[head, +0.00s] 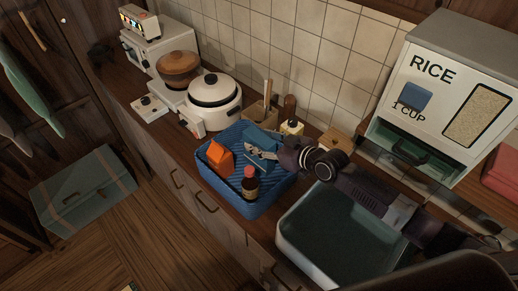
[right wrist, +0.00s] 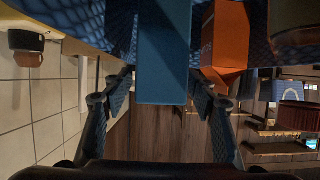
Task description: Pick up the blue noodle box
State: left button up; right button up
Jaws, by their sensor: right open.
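The blue noodle box (head: 262,138) stands in the back part of a blue basket (head: 253,209), partly covered by my right gripper in the head view. My right gripper (head: 254,151) reaches over the basket from the right, close against the box. In the right wrist view the blue box (right wrist: 163,52) lies between the two spread fingers of the open right gripper (right wrist: 162,77), with a gap visible on each side. My left gripper is not in view.
An orange carton (head: 216,157) and a dark bottle with a red cap (head: 250,184) share the basket. The sink (head: 320,237) is to the right, a white rice cooker (head: 213,97) to the left, and a rice dispenser (head: 440,90) at the back right.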

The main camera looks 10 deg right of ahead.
jog(key=shift+w+a+f, duration=0.3)
jog(key=shift+w+a, duration=0.05)
jog(key=shift+w, duration=0.1)
jog(key=shift+c, duration=0.3)
grip_shut()
jog(key=shift+r, duration=0.1)
